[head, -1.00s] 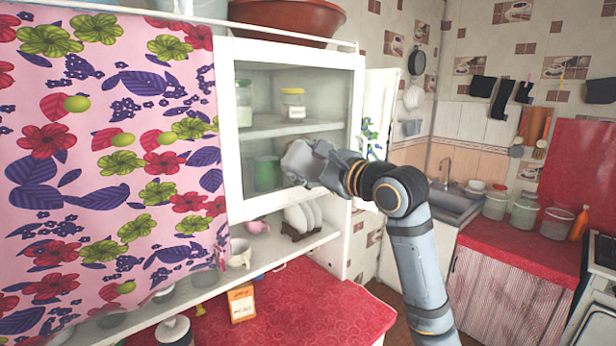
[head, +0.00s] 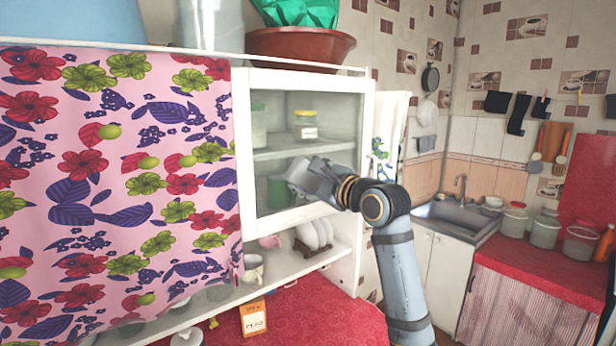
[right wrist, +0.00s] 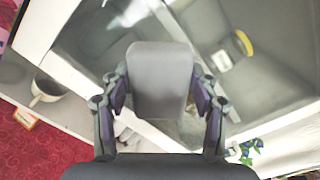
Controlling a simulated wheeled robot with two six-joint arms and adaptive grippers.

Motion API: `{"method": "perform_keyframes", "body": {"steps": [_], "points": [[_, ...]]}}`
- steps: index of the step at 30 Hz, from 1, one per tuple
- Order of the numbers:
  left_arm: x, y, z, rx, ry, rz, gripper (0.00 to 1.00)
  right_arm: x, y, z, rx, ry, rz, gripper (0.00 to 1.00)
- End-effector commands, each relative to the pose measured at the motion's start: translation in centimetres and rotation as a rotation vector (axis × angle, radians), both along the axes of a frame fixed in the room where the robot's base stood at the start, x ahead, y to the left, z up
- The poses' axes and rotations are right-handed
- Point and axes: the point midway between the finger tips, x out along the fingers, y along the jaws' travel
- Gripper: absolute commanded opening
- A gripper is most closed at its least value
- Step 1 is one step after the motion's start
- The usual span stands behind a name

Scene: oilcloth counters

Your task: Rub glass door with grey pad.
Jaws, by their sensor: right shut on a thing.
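The glass door (head: 325,112) is the framed pane of a white wall cabinet, with jars and a green container showing behind it. My right gripper (head: 303,180) is in front of the lower part of the pane. In the right wrist view, the right gripper (right wrist: 160,95) is shut on the grey pad (right wrist: 160,75), its two fingers on either side of it. The pad's far end lies over the glass and the white frame; I cannot tell whether it touches. In the head view the pad (head: 297,172) shows small at the gripper's tip. My left gripper is out of view.
A pink floral curtain (head: 110,180) hangs left of the door. A red counter (head: 320,310) with an orange box (head: 253,318) lies underneath. A brown basin (head: 300,46) stands on top. The sink (head: 450,218) is at right.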

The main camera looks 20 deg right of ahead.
Motion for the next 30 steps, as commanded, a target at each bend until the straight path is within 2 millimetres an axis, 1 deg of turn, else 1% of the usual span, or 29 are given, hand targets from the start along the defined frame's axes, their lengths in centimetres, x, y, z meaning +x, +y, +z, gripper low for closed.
{"method": "perform_keyframes", "body": {"steps": [1,4,17,30], "points": [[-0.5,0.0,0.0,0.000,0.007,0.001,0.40,0.0,0.0,0.0,0.000,0.000,0.000,0.35],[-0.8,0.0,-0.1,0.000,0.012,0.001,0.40,0.0,0.0,0.0,0.000,0.000,0.000,0.35],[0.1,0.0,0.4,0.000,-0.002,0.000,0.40,0.5,0.2,0.1,0.001,0.000,0.001,0.35],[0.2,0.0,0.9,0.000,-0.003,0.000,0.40,1.3,0.4,0.1,0.002,0.001,0.001,0.35]]}}
